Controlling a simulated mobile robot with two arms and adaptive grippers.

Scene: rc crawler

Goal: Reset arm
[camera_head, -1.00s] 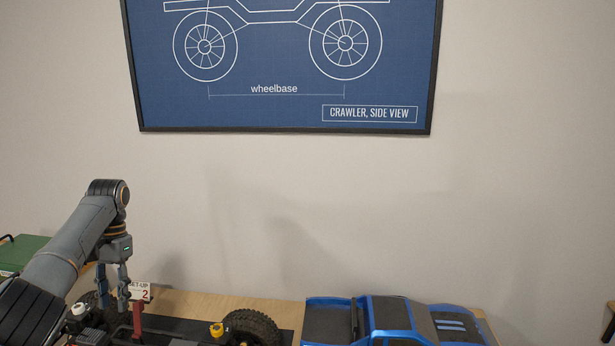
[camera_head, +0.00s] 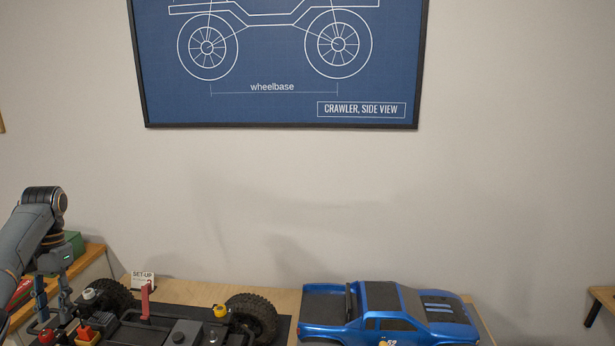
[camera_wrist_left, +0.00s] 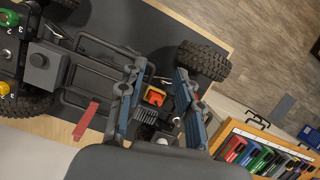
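My left gripper (camera_head: 52,306) is at the left of the head view, above the left end of the crawler chassis (camera_head: 175,328). Its two blue-grey fingers stand apart with nothing held between them. The left wrist view also shows the open fingers (camera_wrist_left: 160,74), with the chassis frame (camera_wrist_left: 100,62) beneath them. A red and yellow part (camera_wrist_left: 154,96) shows in the gap, lower down. My right gripper cannot be made out in either view.
A blue truck body (camera_head: 388,316) sits to the right of the chassis. A red upright lever (camera_head: 146,300) and a set-up card (camera_head: 143,279) stand near the chassis. A rack of coloured items (camera_wrist_left: 262,150) shows in the wrist view. The wall above is clear below the poster (camera_head: 280,60).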

